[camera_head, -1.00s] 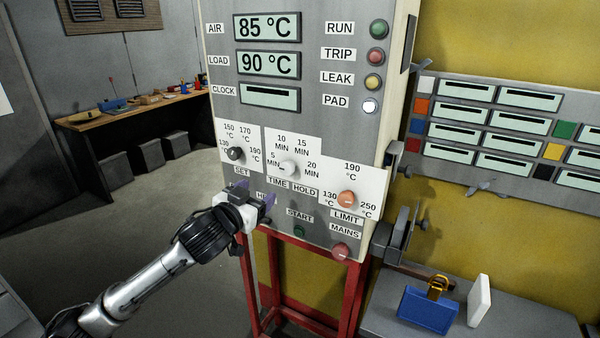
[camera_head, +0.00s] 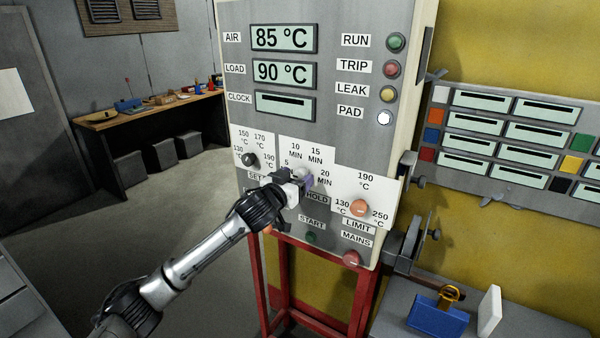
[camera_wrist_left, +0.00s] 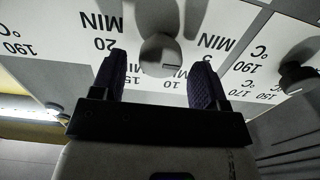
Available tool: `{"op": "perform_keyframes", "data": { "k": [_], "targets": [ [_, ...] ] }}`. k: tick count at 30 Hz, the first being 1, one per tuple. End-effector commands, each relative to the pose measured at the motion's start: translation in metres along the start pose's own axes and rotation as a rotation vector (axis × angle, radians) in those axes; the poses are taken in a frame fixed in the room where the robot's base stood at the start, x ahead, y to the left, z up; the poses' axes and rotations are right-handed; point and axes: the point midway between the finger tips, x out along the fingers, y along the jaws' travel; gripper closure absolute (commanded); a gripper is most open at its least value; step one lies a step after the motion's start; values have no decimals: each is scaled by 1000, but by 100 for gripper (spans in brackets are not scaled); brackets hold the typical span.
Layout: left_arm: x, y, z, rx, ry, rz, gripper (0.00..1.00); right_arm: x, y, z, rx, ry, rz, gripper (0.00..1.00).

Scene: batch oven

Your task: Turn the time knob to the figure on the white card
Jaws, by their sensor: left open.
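The time knob (camera_head: 301,173) is a pale round knob on the oven's control panel, with 5, 10, 15 and 20 MIN figures around it. My left gripper (camera_head: 304,182) is in front of it and partly hides it and its TIME HOLD label. In the left wrist view, the knob (camera_wrist_left: 160,52) lies between the two open purple fingers (camera_wrist_left: 159,80), with visible gaps on both sides. A small dark mark shows on the knob's edge; its exact setting is unclear. A blank-looking white upright piece (camera_head: 489,312) stands on the right bench; no figure is readable on it.
The dark SET knob (camera_head: 249,160) is left of the time knob, and the orange LIMIT knob (camera_head: 359,207) is below right. START (camera_head: 312,238) and MAINS (camera_head: 351,258) buttons sit below.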

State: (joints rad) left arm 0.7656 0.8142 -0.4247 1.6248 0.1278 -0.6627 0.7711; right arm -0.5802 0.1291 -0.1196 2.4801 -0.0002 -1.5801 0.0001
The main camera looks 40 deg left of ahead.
Motion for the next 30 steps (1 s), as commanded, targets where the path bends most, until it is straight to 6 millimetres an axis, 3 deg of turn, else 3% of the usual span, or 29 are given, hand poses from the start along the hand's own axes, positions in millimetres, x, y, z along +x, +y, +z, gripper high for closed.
{"op": "perform_keyframes", "data": {
  "k": [7, 20, 30],
  "targets": [
    [19, 0, 0, -1, -1, 0, 32, -4, -1, -1, 5, 0, -4, 57],
    [23, 0, 0, 0, 0, 0, 32, -4, -4, -2, 12, 1, -10, 57],
    [23, 0, 0, 0, 0, 0, 64, -4, -3, -2, 9, 1, -8, 57]
  ]
}}
